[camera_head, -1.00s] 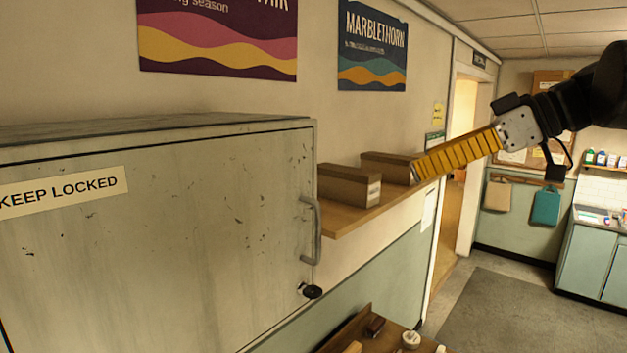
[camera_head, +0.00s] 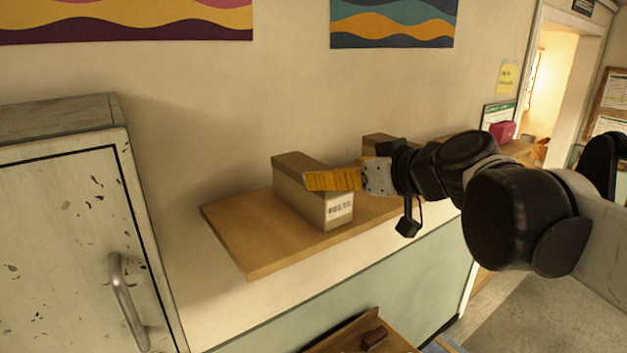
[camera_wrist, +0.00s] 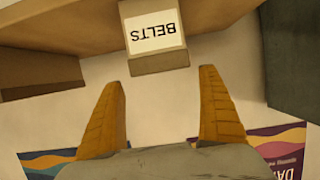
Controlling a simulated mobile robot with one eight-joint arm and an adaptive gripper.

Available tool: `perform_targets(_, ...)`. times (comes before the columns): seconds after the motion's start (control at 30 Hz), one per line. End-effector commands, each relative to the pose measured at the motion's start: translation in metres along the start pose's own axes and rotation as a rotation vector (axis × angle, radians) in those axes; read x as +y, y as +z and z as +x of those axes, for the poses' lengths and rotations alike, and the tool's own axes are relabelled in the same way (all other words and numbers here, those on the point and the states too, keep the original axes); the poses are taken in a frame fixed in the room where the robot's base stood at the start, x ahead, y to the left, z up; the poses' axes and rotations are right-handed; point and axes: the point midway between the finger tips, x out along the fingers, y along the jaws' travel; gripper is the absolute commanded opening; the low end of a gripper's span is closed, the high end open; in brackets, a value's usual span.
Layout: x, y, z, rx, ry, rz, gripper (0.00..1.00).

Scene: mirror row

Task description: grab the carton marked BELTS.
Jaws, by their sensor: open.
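The carton marked BELTS (camera_wrist: 158,62) is brown with a white label, upside down in the wrist view. It lies ahead of my gripper (camera_wrist: 163,75), in line with the gap between the two yellow fingers, apart from both. I take it to be the nearer carton (camera_head: 300,203) on the wall shelf in the head view.
The wooden shelf (camera_head: 240,235) has free room left of the carton. A second carton (camera_head: 376,142) stands farther along, partly hidden by my arm; it also shows in the wrist view (camera_wrist: 35,75). A grey metal cabinet (camera_head: 65,240) with a handle stands at left.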

Motion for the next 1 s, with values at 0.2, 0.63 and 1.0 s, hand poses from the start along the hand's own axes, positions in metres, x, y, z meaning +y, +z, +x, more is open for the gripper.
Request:
perform_targets(0.2,-0.001,-0.002,0.032,-0.001,-0.003,-0.001,0.88)
perform_targets(0.63,-0.004,-0.011,0.084,-0.001,-0.002,-0.001,0.88)
perform_targets(1.0,-0.004,-0.009,0.089,-0.001,-0.001,-0.001,0.67)
